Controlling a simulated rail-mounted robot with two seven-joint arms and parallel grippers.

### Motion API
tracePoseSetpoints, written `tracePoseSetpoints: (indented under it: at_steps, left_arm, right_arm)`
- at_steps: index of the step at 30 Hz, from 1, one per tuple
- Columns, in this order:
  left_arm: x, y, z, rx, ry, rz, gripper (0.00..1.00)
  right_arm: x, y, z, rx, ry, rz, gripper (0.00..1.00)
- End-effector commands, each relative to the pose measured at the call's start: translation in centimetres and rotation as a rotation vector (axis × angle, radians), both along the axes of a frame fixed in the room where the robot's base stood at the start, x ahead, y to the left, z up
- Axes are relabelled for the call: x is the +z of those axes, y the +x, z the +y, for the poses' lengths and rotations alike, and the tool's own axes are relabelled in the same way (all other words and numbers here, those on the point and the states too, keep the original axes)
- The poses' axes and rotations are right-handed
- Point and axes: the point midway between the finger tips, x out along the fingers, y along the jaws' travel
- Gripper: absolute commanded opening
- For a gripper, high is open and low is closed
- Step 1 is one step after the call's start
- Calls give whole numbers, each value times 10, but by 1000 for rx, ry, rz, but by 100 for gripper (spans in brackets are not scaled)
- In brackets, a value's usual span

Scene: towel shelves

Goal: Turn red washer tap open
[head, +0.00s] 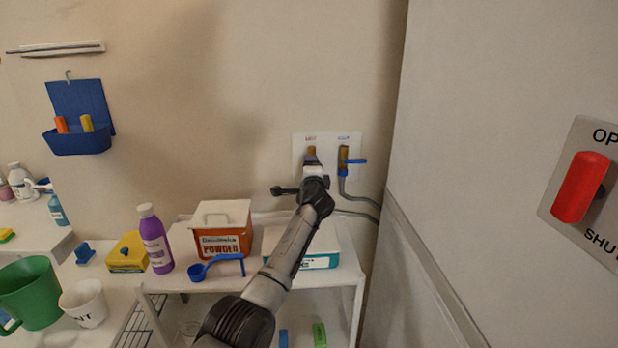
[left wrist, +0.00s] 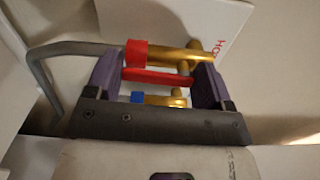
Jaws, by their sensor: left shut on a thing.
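The wall plate (head: 300,157) at the back carries two brass taps. The red washer tap is mostly hidden by my left gripper (head: 312,162) in the head view; only a bit of its brass (head: 311,150) shows. In the left wrist view, the red tap's lever (left wrist: 158,77) lies between the two purple fingers of my left gripper (left wrist: 160,66), which is shut on it. A red collar (left wrist: 137,53) and brass body (left wrist: 180,55) sit beside the lever. The blue tap (head: 344,158) is just right, its blue lever pointing right. My right gripper is not in view.
Below the taps, a shelf holds an orange powder box (head: 222,240), a purple bottle (head: 155,240), a blue scoop (head: 205,267) and a white-and-teal box (head: 322,262). A large panel with a red OPEN/SHUT handle (head: 580,187) stands at right. Grey hoses (head: 362,214) run beside it.

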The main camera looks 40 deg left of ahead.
Motion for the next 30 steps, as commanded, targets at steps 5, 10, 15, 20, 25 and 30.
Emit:
tracePoseSetpoints:
  at_steps: [5,10,15,20,25,30]
  left_arm:
    - [-3,1,-1,1,-35,-25,52]
    - [-3,1,-1,1,-48,-34,52]
    - [-3,1,-1,1,-52,-36,52]
    - [-3,1,-1,1,-52,-36,52]
    - [-3,1,-1,0,-51,-37,87]
    - [-2,1,-1,0,-49,-38,100]
  right_arm:
    - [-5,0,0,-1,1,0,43]
    - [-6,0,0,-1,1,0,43]
    - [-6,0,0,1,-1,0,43]
    - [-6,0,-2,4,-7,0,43]
    - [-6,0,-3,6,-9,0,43]
    - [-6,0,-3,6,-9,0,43]
